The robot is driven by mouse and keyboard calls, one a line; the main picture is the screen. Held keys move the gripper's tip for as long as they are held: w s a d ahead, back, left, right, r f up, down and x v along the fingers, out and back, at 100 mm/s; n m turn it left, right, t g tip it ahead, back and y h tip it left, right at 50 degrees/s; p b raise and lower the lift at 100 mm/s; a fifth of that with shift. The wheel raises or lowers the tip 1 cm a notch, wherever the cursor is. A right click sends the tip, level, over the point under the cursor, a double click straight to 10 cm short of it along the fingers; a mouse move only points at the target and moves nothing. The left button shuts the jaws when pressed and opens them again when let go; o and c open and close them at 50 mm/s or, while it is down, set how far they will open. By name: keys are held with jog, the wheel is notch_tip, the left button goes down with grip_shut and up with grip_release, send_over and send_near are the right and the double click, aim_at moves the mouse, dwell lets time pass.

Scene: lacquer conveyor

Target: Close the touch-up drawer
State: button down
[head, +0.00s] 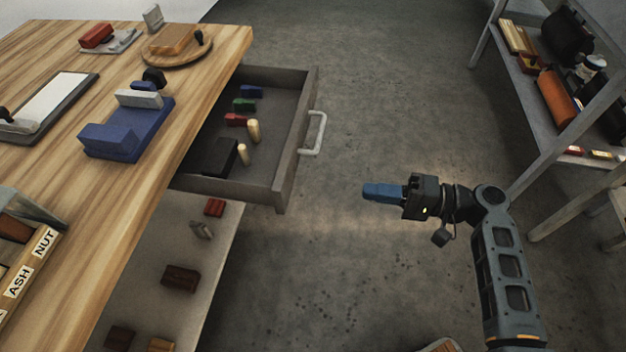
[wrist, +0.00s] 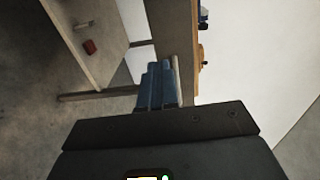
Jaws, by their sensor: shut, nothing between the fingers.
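The touch-up drawer (head: 291,183) is a grey drawer standing pulled out from under the wooden workbench in the head view. Its pale handle (head: 314,134) is on the outer front, facing right. Inside lie small blue, green and red pieces, pale cylinders and a dark box. My gripper (head: 368,191) has blue fingers that are shut and empty. It hangs over the open floor to the right of the drawer, pointing left, apart from the handle. In the wrist view the blue fingers (wrist: 158,84) show together. I cannot make out the drawer clearly there.
The wooden workbench (head: 222,50) carries a blue block holder (head: 127,130), a round board and trays. A lower shelf (head: 215,262) under it holds several small blocks. A grey rack (head: 545,100) with rolls and boxes stands at right.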

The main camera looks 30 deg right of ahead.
aim_at(207, 162)
jog(key=shift+y, duration=0.4)
jog(key=x, duration=0.4)
jog(key=r+p+x, duration=0.1)
jog(key=x, duration=0.8)
jog(key=shift+w+a+r+p, duration=0.1)
jog(key=shift+w+r+p, duration=0.1)
jog(key=shift+w+p, duration=0.25)
jog(key=shift+w+a, duration=0.1)
jog(key=shift+w, duration=0.05)
jog(key=shift+a, duration=0.1)
jog(key=b+x, duration=0.8)
jog(key=x, duration=1.2)
jog(key=shift+w+f+b, duration=0.1)
jog(key=shift+w+b, duration=0.1)
jog(key=shift+b, duration=0.1)
jog(key=shift+w+a, duration=0.2)
jog(key=shift+a, duration=0.05)
jog(key=shift+w+a+r, duration=0.1)
jog(key=shift+a+r, duration=0.1)
jog(key=shift+r, duration=0.05)
jog(key=shift+a, duration=0.15)
